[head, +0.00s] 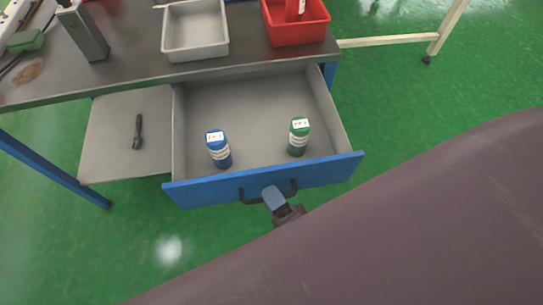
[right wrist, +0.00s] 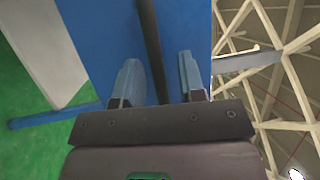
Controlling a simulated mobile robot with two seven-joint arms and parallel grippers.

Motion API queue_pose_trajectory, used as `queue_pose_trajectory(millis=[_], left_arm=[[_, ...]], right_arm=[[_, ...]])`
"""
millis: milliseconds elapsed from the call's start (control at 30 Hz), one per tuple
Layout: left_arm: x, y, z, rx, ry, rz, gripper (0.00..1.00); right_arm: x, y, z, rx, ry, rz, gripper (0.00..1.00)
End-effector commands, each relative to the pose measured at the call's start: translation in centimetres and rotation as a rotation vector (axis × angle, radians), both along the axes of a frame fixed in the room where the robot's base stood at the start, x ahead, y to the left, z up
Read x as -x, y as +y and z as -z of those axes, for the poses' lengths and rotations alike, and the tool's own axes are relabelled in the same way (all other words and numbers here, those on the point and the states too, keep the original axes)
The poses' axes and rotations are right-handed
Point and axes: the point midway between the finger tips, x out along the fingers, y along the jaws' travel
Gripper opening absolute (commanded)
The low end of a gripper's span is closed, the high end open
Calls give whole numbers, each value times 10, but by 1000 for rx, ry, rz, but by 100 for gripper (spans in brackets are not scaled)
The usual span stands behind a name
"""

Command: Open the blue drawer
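The blue drawer (head: 330,170) is pulled out from under the workbench, showing its grey inside. A blue bottle (head: 219,150) and a green bottle (head: 298,137) stand upright in it. Its dark handle (head: 246,198) is on the blue front. My right gripper (head: 272,194) is at the handle's middle. In the right wrist view, the handle bar (right wrist: 149,35) passes between the two spread fingers of my right gripper (right wrist: 162,78), with a gap towards the right finger. My left gripper is not in view.
The workbench top (head: 125,65) holds a grey tray (head: 195,28), a red bin (head: 296,25) and a grey upright device (head: 84,32). A grey lower shelf (head: 105,145) left of the drawer holds a dark tool (head: 138,131). Green floor is clear below the drawer.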

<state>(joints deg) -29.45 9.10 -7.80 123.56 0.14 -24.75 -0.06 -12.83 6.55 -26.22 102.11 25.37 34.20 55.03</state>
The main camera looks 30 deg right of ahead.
Motion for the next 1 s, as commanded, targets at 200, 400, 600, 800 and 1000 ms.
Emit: queue_pose_trajectory(millis=[200,400,600,800,1000], left_arm=[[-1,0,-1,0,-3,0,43],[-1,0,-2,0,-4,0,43],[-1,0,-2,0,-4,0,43],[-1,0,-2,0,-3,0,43],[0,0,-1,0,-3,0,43]], right_arm=[[21,-3,4,2,3,0,37],[57,-7,10,2,4,-1,37],[88,-11,16,1,4,-1,37],[103,-12,19,0,2,-1,37],[106,-13,19,0,1,0,37]])
